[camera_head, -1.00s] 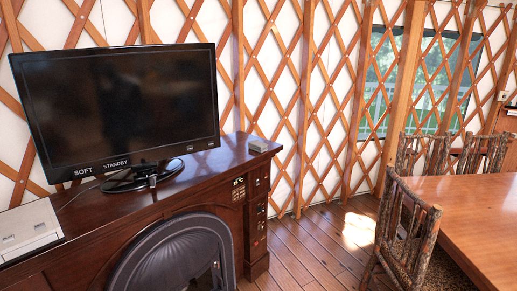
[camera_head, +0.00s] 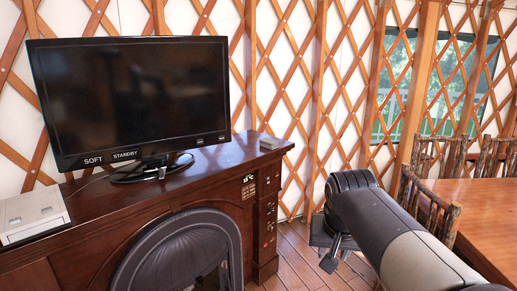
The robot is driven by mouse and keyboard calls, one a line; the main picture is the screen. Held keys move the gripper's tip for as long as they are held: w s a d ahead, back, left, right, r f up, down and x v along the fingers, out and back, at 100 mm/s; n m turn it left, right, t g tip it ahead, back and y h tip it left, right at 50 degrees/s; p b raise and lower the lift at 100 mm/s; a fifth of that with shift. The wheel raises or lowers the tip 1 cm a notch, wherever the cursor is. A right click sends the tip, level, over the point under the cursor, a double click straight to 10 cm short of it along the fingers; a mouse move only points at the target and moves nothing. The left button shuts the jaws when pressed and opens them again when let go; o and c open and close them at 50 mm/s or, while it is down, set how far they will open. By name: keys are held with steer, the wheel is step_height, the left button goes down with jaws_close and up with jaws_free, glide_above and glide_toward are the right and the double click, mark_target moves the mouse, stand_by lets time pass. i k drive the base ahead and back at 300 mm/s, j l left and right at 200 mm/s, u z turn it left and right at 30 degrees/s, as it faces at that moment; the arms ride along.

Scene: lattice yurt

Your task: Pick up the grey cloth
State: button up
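A small grey, flat block-like thing (camera_head: 270,143) lies on the right end of the dark wooden mantel top. It may be the folded grey cloth, but it is too small to tell for sure; I see no other cloth. My arm reaches in from the lower right. Dark parts that look like my gripper (camera_head: 329,256) hang below its far end, over the floor to the right of the mantel. They are apart from the grey thing, lower and to its right. Their fingers are too unclear to show whether they are open.
The wooden mantel (camera_head: 165,196) carries a large television (camera_head: 135,95) and a pale device (camera_head: 32,212) at left. A black arched fireplace (camera_head: 185,255) is in its front. A wooden table (camera_head: 490,205) and log chairs (camera_head: 428,207) stand at right. Lattice wall stands close behind.

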mark_target(269, 143)
steer(key=i+l+u, duration=0.1)
steer(key=i+u, duration=0.15)
steer(key=u, duration=0.15)
steer(key=i+l+u, duration=0.15)
steer(key=u, duration=0.3)
steer(key=i+l+u, duration=0.2)
steer(key=u, duration=0.2)
steer(key=i+l+u, duration=0.1)
steer(key=l, duration=0.25)
steer(key=i+l+u, duration=0.1)
steer(key=i+l, duration=0.15)
steer(key=l, duration=0.15)
steer(key=i+l, duration=0.1)
steer(key=l, duration=0.25)
steer(key=i+l+u, duration=0.15)
steer(key=l, duration=0.25)
steer(key=i+l+u, duration=0.1)
steer(key=l, duration=0.3)
steer(key=i+l+u, duration=0.1)
steer(key=l, duration=0.3)
steer(key=i+l, duration=0.1)
steer(key=l, duration=0.3)
steer(key=i+l, duration=0.15)
steer(key=l, duration=0.25)
steer(key=i+l, duration=0.1)
steer(key=l, duration=0.3)
steer(key=i+l, duration=0.15)
steer(key=l, duration=0.3)
steer(key=i+l, duration=0.1)
steer(key=l, duration=0.3)
